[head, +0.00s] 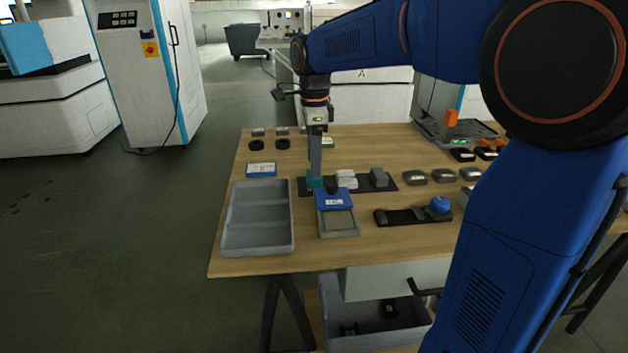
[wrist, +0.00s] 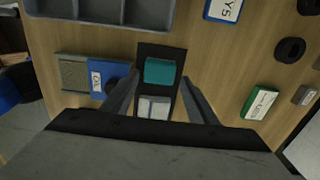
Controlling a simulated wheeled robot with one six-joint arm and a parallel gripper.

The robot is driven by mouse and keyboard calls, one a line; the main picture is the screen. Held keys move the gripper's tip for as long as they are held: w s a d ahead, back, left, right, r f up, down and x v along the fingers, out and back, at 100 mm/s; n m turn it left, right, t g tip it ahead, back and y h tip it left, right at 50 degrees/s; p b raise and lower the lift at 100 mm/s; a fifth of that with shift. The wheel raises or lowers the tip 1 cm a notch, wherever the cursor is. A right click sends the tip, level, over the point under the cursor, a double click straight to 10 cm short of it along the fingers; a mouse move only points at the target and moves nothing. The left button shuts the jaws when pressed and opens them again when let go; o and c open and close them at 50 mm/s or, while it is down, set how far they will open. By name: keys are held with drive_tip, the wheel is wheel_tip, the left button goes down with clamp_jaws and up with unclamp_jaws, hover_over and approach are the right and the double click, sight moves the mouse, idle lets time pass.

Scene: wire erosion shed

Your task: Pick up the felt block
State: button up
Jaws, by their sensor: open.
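A dark mat (head: 388,186) on the wooden table holds a row of blocks: a teal block (head: 314,182) at the left end, a whitish block (head: 346,179) and a grey block (head: 379,177). No label marks which is felt. The teal block also shows in the wrist view (wrist: 160,71), with the whitish block (wrist: 153,108) below it. My gripper (head: 316,171) points down over the mat's left end. In the wrist view its open fingers (wrist: 160,80) stand on either side of the teal block, apparently without touching it. The grey block is hidden there.
A grey divided bin (head: 259,250) is at the left. A black holder with a blue knob (head: 440,204) and several dark pieces lie to the right.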

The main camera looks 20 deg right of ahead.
wheel_tip(320, 180, down, 4)
drive_tip(key=shift+f, duration=0.15)
drive_tip(key=c, duration=0.8)
wheel_tip(320, 180, up, 10)
idle(0.4)
drive_tip(key=shift+o, duration=0.4)
